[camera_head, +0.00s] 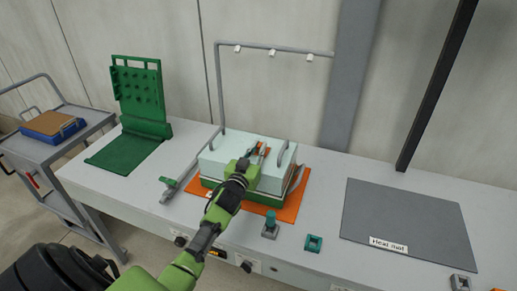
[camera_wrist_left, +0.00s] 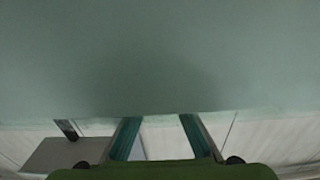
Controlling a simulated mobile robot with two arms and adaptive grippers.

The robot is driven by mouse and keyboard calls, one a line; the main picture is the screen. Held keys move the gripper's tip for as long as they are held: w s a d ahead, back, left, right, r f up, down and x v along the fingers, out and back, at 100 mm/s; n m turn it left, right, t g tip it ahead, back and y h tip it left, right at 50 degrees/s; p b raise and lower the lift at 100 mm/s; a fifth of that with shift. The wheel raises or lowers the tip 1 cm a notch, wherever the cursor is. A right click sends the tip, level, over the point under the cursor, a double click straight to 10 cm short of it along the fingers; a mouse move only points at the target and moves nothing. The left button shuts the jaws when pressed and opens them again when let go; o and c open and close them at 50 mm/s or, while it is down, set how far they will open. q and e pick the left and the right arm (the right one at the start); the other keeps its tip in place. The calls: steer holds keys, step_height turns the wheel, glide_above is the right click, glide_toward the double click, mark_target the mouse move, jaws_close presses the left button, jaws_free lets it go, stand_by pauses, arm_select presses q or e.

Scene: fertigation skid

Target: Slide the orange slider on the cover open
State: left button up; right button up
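The cover (camera_head: 219,161) is a pale green block on a dark green and white base, with grey handles on it. It stands on an orange mat (camera_head: 289,207) on the bench. My left gripper (camera_head: 259,151) is over the top of the cover, with its fingertips near a small orange-red bit that may be the slider; the arm hides much of this. In the left wrist view its two teal fingers (camera_wrist_left: 160,122) are apart with nothing seen between them, and the pale green surface of the cover (camera_wrist_left: 160,60) fills most of the picture. The slider cannot be made out there. My right gripper is not in view.
A grey pipe frame (camera_head: 218,90) rises behind the cover. A green stand (camera_head: 140,90) is at left, a grey mat (camera_head: 408,220) at right. A small teal-topped block (camera_head: 270,225) and a teal square (camera_head: 314,243) lie in front. A cart (camera_head: 88,125) stands left.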

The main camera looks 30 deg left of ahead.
mark_target(242, 150)
arm_select(q)
steer(key=shift+s+a+p, duration=0.1)
steer(key=shift+s+a, duration=0.15)
steer(key=shift+a, duration=0.8)
steer(key=shift+s+a+p, duration=0.1)
steer(key=shift+s+a, duration=0.15)
steer(key=shift+a, duration=0.75)
steer(key=shift+s+a+p, duration=0.1)
steer(key=shift+s+a, duration=0.15)
steer(key=shift+a, duration=0.8)
jaws_close()
steer(key=shift+d, duration=0.1)
steer(key=o, duration=0.7)
jaws_free()
steer(key=shift+o, duration=0.2)
steer(key=v, duration=1.2)
